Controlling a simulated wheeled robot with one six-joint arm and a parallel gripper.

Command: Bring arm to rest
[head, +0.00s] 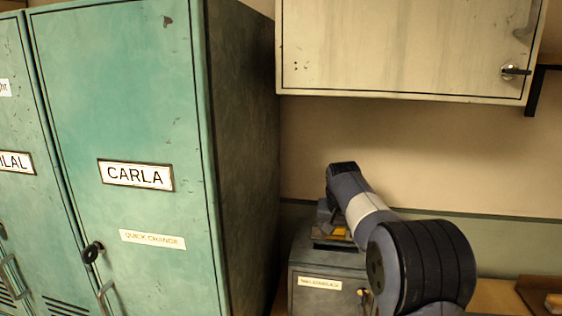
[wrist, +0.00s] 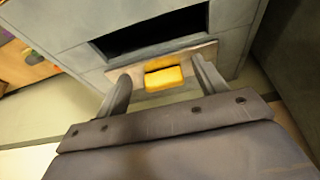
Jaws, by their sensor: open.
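My gripper (wrist: 161,70) is open in the wrist view, with one finger on each side of a yellow block (wrist: 164,80). Gaps show between the fingers and the block. The block rests on a light ledge (wrist: 205,52) below a dark slot (wrist: 150,32) in a grey box. In the head view my arm reaches away from me to the small grey cabinet (head: 307,262), and my gripper (head: 328,232) is at its top, partly hidden by my arm. A little yellow shows there.
A tall green locker labelled CARLA (head: 120,130) stands close on the left, with another locker (head: 18,190) beside it. A pale wall cabinet (head: 400,45) hangs above my arm. A wooden tray (head: 540,290) is at the lower right. Bare wall lies behind my arm.

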